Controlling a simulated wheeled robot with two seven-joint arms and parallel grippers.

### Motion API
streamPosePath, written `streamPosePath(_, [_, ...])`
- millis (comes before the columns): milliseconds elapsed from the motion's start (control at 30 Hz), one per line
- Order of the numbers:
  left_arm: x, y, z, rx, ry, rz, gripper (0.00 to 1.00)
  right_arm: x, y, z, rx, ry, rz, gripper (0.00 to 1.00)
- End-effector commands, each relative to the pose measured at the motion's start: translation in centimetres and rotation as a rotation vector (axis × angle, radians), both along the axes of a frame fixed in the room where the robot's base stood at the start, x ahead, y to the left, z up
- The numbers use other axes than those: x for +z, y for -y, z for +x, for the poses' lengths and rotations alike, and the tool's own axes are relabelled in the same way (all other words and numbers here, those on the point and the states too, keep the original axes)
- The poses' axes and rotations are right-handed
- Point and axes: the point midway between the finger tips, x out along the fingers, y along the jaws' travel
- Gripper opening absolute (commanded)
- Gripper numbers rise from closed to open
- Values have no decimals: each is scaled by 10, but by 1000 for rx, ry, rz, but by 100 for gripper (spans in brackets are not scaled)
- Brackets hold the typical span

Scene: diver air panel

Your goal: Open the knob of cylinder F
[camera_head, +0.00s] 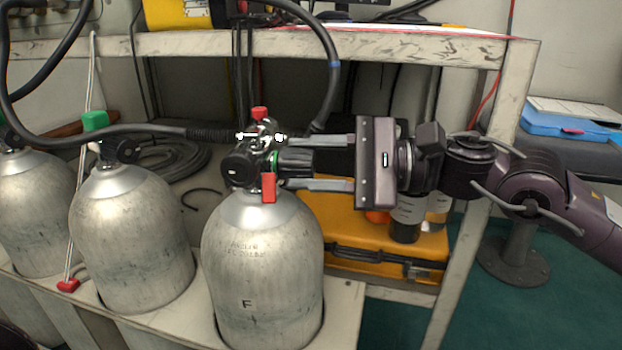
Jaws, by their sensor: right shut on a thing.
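Cylinder F (262,275) is a grey metal tank marked "F" and stands upright at the front centre. Its valve (258,158) on top carries a red cap, a red tag and a black hose fitting. The black knob (296,162) sticks out from the right side of the valve, with a green ring at its base. My right gripper (298,163) comes in level from the right. Its two fingers lie above and below the knob and are shut on it. My left gripper is not in view.
Two more grey cylinders (130,240) stand to the left, one with a green cap. Black hoses (160,131) loop over the valves. A yellow case (375,235) lies behind cylinder F, below my right gripper. A shelf (400,45) runs above. Green floor is open at the right.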

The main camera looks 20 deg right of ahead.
Motion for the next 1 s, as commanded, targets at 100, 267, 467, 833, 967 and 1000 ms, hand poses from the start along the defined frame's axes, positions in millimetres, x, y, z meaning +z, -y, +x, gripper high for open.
streamPosePath(100, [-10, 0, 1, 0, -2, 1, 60, -4, -1, -1, 3, 96, -50, 14])
streamPosePath(267, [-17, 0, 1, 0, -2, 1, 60, -3, -1, -1, 3, 222, -111, 14])
streamPosePath(467, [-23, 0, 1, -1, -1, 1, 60, -3, -1, -1, 3, 348, -174, 14])
streamPosePath(833, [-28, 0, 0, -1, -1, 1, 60, -2, -1, -1, 3, 471, -233, 14])
streamPosePath(967, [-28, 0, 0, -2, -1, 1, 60, -2, -1, -1, 3, 484, -240, 14])
streamPosePath(1000, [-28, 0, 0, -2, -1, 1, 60, -2, -1, -1, 3, 487, -242, 14])
